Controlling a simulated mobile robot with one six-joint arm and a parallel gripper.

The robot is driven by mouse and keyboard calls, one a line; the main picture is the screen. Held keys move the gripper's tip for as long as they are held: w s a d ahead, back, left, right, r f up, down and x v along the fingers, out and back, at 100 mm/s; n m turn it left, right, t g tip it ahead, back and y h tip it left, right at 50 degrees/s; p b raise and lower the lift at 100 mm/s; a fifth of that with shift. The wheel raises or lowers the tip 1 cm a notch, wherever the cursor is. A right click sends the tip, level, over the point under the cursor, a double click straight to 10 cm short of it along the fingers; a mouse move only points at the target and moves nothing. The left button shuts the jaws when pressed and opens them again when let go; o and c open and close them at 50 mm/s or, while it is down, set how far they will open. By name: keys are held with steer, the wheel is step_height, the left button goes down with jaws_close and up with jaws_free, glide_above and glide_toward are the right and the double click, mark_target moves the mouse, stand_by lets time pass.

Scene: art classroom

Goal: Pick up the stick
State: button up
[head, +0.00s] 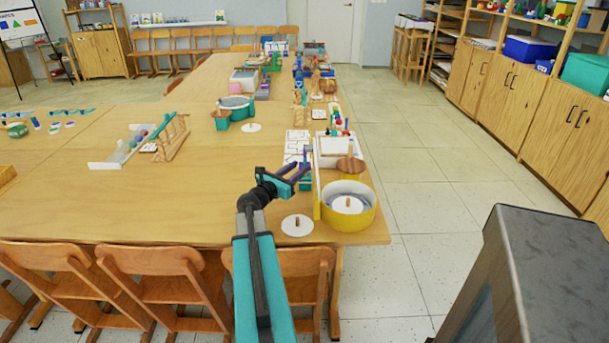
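My gripper (298,172) is above the near right part of the long wooden table (130,205), left of a yellow drum-like tub (347,222). Its two fingers point to the right and look spread apart. Nothing clear shows between them, though small coloured items behind make this hard to see. I cannot single out one thing as the stick. Light wooden bars (172,140) lie in a group at the table's middle. Thin coloured upright rods (335,122) stand farther back, beyond the tub.
A white disc with a wooden knob (297,226) lies left of the tub. A round wooden piece (350,164) sits behind it. Wooden chairs (160,265) line the near edge. The table's left front is clear. Cabinets (545,115) stand right, across open floor (430,195).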

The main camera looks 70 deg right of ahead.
mark_target(305, 164)
steer(key=shift+p+x, duration=0.45)
steer(key=shift+x, duration=2.15)
steer(key=shift+s+f, duration=0.1)
jaws_close()
